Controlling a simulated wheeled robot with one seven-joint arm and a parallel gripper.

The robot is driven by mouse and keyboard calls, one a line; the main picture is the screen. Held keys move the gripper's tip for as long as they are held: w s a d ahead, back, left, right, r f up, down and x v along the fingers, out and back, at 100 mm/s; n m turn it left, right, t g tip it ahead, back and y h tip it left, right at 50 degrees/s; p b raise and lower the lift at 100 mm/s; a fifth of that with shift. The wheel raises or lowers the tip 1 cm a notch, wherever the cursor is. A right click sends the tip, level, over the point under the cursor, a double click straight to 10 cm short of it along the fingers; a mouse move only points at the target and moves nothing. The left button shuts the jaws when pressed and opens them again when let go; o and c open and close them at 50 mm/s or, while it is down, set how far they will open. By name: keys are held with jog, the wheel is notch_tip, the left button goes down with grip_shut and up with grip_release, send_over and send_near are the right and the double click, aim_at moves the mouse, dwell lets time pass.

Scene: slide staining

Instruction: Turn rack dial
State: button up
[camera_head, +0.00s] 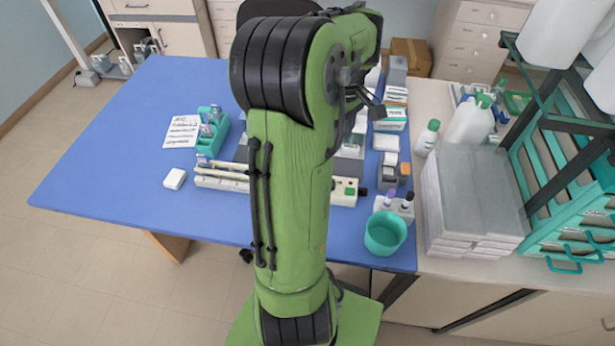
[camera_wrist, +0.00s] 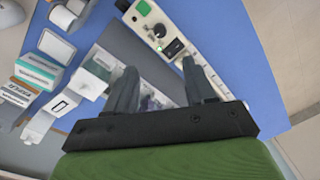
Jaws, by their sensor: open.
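The staining rack (camera_head: 222,183) is a long cream device on the blue table, its middle hidden behind my green arm in the head view. Its right end carries a green button (camera_head: 350,191). In the wrist view, the rack's control panel (camera_wrist: 150,18) shows the green button (camera_wrist: 143,8), a black round dial (camera_wrist: 159,30) and a black switch (camera_wrist: 174,47). My gripper (camera_wrist: 160,78) is open, its two grey fingers apart with nothing held between them. The dial lies beyond the fingertips, apart from them. In the head view my gripper is mostly hidden by the arm.
A teal cup (camera_head: 385,232) stands near the table's front right edge, with small bottles behind it. A teal holder (camera_head: 213,130), a paper note (camera_head: 182,131) and a white block (camera_head: 174,179) lie left of my arm. The table's left part is clear.

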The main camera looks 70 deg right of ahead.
jog(key=f+b, duration=0.1)
jog(key=f, duration=0.4)
jog(key=f+b, duration=0.1)
jog(key=f, duration=0.4)
jog(key=f+b, duration=0.1)
jog(key=f, duration=0.4)
jog(key=shift+a+f, duration=0.35)
jog(key=shift+a, duration=0.05)
grip_shut()
